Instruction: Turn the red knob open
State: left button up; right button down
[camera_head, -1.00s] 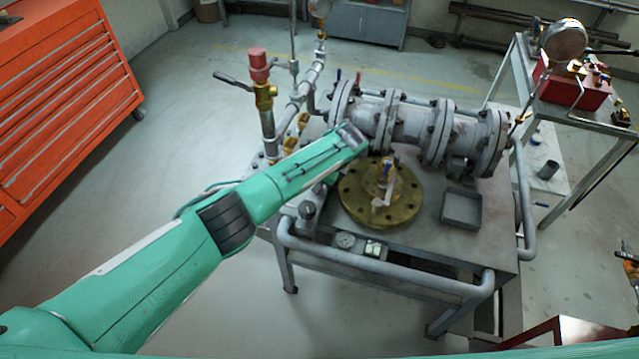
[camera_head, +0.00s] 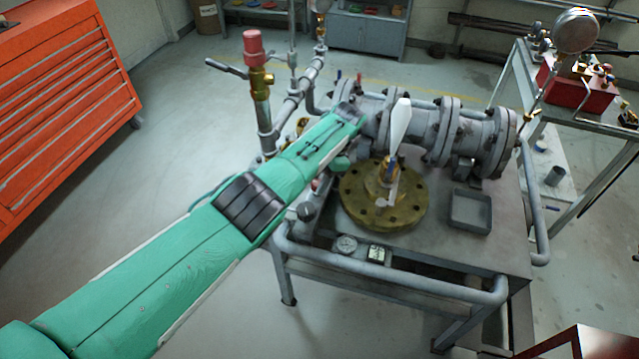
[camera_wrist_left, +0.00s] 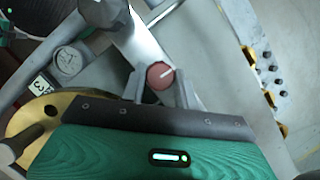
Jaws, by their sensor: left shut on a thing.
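The red knob (camera_wrist_left: 161,75) is round with a pale line on its face. In the left wrist view it sits between the two fingertips of my left gripper (camera_wrist_left: 160,88), which is shut on it. In the head view my green left arm reaches over the left side of the grey valve bench (camera_head: 480,255) and hides most of the gripper and knob. A small reddish spot below the arm may be the knob. My right gripper is not in view.
The brass flange (camera_head: 405,213) with an upright stem is right of my arm. The grey gate valve body (camera_head: 440,130) lies behind. A red-capped brass valve (camera_head: 253,45) stands at the back left. A pipe rail (camera_head: 390,275) runs along the front. An orange cabinet (camera_head: 60,100) is at far left.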

pick_arm(q)
jog(key=shift+n, duration=0.3)
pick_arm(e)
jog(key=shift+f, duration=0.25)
pick_arm(q)
jog(key=o, duration=1)
jog(key=shift+c, duration=0.2)
jog(key=shift+r, duration=0.15)
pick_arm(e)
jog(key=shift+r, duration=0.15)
